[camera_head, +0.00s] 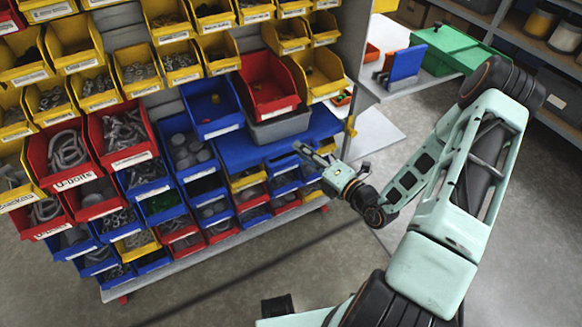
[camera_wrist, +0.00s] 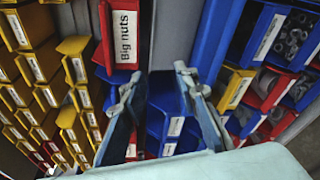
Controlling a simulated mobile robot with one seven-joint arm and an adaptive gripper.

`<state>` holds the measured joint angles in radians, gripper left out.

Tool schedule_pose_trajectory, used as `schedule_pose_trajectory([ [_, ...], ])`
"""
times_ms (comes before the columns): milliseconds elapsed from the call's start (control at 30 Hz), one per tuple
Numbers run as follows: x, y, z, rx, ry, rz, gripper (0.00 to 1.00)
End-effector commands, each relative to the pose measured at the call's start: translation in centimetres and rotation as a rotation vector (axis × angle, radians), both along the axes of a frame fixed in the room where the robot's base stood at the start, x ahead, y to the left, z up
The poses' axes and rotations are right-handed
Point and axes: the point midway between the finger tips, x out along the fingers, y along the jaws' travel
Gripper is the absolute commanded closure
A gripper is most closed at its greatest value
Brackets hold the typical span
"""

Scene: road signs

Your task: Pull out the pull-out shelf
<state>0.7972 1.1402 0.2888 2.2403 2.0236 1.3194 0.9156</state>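The pull-out shelf (camera_head: 240,153) appears to be the flat blue board in the bin rack, low on its right side. A grey bin (camera_head: 281,127) and a red bin (camera_head: 266,85) stand stacked on it. In the wrist view, the shelf seems to be the blue band (camera_wrist: 214,42) beside the grey bin. My gripper (camera_head: 312,160) is just in front of the shelf's front edge. In the wrist view my gripper (camera_wrist: 157,84) has its fingers apart with nothing between them. Whether a finger touches the shelf cannot be told.
Yellow, red and blue bins (camera_head: 65,155) of small parts fill the rack around the shelf. A white table (camera_head: 376,135) with a green box (camera_head: 446,50) stands behind at right. The floor (camera_head: 260,265) in front of the rack is clear.

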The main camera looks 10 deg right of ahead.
Motion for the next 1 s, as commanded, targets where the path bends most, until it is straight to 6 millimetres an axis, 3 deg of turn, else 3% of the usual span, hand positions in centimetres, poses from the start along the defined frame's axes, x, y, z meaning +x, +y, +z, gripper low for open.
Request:
schedule_pose_trajectory([
  [33,-0.3,-0.8,-3.0,0.074,0.066,-0.07,0.72],
  [100,-0.6,-1.8,-5.3,0.155,0.136,-0.149,0.72],
  [233,-1.0,-2.9,-7.9,0.244,0.212,-0.239,0.72],
  [467,0.3,-2.7,-8.8,0.27,0.233,-0.264,0.72],
  [800,6.2,-0.8,-10.2,0.267,0.232,-0.263,0.72],
  [1000,8.3,0.0,-10.6,0.268,0.233,-0.264,0.72],
])
